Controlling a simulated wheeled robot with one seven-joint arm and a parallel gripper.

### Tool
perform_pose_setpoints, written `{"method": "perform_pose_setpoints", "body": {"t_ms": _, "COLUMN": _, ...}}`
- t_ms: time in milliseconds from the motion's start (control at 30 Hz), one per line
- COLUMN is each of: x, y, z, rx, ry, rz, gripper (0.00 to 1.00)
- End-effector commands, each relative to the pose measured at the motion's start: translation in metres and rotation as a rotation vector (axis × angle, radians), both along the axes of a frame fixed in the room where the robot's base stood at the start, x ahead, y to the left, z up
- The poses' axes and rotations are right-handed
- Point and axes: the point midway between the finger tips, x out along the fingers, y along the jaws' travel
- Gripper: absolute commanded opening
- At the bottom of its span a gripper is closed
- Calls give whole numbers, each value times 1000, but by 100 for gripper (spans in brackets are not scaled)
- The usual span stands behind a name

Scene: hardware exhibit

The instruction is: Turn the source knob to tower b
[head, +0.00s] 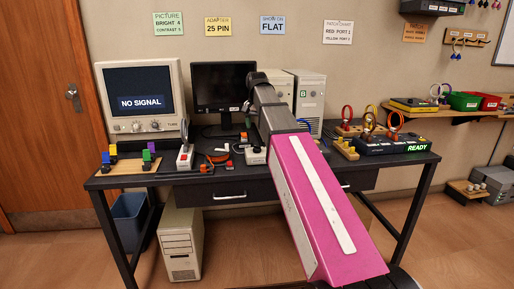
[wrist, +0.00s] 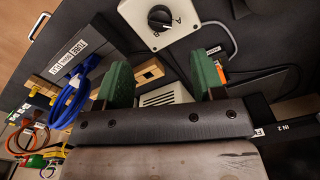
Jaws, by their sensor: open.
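The source knob (wrist: 160,18) is black and sits on a white switch box (wrist: 140,14) marked A and B, at the top of the wrist view. A white bar crosses the knob, roughly toward the A side, but I cannot tell its pointing end for sure. My gripper (wrist: 162,76) has two green fingers, spread apart and empty, short of the knob. In the head view the white box (head: 256,156) stands on the desk below my arm; its knob is too small to read. Tower B (head: 311,100) is a beige case marked B at the desk's back.
A CRT monitor (head: 140,95) reads "NO SIGNAL" and a dark flat monitor (head: 222,90) stands beside it. A joystick (head: 185,152) and orange cable parts (head: 217,158) lie left of the box. A patch unit (head: 385,145) reading "READY" stands right. Blue cables (wrist: 70,98) hang left in the wrist view.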

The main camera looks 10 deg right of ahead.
Motion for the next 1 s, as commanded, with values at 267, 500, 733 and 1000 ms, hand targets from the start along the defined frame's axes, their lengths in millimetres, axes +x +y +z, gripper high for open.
{"method": "perform_pose_setpoints", "body": {"t_ms": 267, "x": -1, "y": -1, "z": -40, "rx": 1, "ry": 0, "rz": -1, "gripper": 62}}
{"method": "perform_pose_setpoints", "body": {"t_ms": 500, "x": -1, "y": -1, "z": -77, "rx": 1, "ry": 0, "rz": -1, "gripper": 62}}
{"method": "perform_pose_setpoints", "body": {"t_ms": 733, "x": 0, "y": -1, "z": -98, "rx": 2, "ry": -2, "rz": -1, "gripper": 62}}
{"method": "perform_pose_setpoints", "body": {"t_ms": 1000, "x": 0, "y": -1, "z": -103, "rx": 1, "ry": -3, "rz": -1, "gripper": 62}}
